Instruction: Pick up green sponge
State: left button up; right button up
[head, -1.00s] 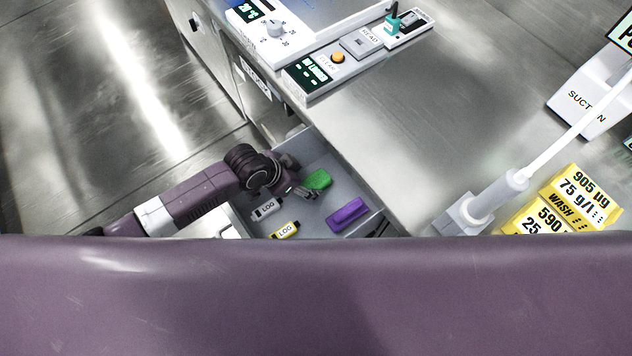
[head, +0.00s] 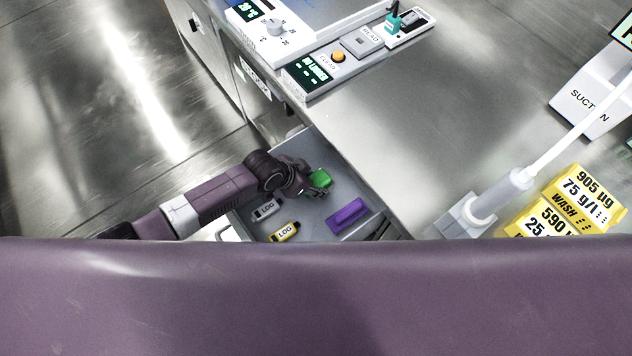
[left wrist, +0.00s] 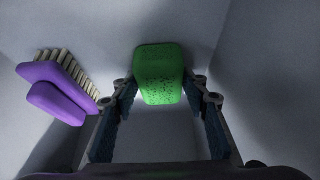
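The green sponge (head: 320,178) lies in the open drawer, partly hidden by my left gripper (head: 318,188) in the head view. In the left wrist view the sponge (left wrist: 159,72) is at the far end of my left gripper (left wrist: 160,88), between its two spread fingertips. The fingers are apart, with a narrow gap visible on each side of the sponge; I cannot tell whether either fingertip touches it. My right gripper is not in view.
In the drawer (head: 300,226) lie a purple brush (head: 347,215), a yellow LOG item (head: 284,232) and a grey LOG item (head: 265,210). The drawer walls stand close around the gripper. The metal counter (head: 400,140) is to the right, with a control panel (head: 318,72) at its edge.

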pick_arm(q)
jog(key=c, duration=0.4)
notch_tip(320, 180, up, 10)
jog(key=shift+p, duration=0.6)
